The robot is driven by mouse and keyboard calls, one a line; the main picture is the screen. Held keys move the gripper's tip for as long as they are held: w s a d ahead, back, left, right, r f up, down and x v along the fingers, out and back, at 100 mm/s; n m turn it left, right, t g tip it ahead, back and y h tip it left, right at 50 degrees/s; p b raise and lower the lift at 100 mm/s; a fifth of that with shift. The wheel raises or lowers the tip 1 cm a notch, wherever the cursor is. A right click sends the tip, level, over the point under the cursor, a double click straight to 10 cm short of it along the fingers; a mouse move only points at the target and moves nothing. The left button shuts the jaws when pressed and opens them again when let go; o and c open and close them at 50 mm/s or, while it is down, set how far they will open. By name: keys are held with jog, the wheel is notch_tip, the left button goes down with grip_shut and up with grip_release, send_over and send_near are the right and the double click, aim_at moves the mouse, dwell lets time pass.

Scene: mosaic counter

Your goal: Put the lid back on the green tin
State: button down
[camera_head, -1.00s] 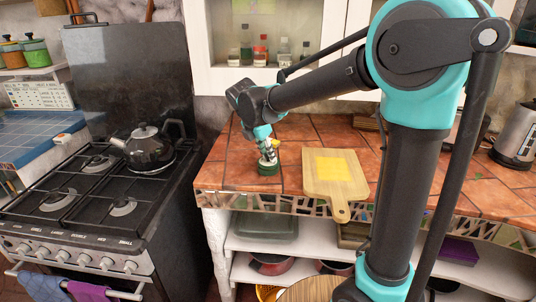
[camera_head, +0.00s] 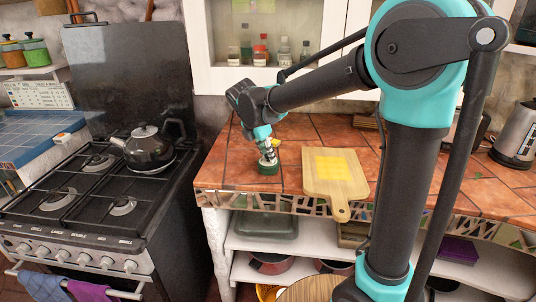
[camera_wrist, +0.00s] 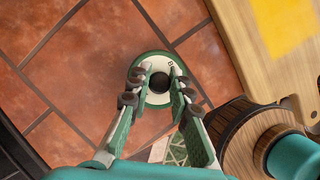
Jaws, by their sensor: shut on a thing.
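The green tin (camera_head: 269,169) stands on the tiled counter, left of the cutting board. A pale round lid (camera_wrist: 158,103) with a black knob (camera_wrist: 159,83) shows over it, with a green rim around it in the wrist view. My gripper (camera_head: 267,152) points down directly above the tin. In the wrist view my gripper (camera_wrist: 158,76) has one finger on each side of the knob, shut on the lid. The lid looks level and at the tin's mouth; the fingers hide part of its edge, so I cannot tell whether it is fully seated.
A wooden cutting board (camera_head: 336,187) with a yellow patch lies to the right. The counter's front edge (camera_head: 260,195) is near. A stove (camera_head: 90,200) with a kettle (camera_head: 146,149) stands left. Bare tiles lie behind the tin.

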dwell(0.4)
jog(key=c, duration=1.3)
grip_release()
jog(key=o, duration=0.5)
jog(key=shift+c, duration=0.2)
jog(key=shift+r, duration=0.1)
jog(key=shift+r, duration=3.4)
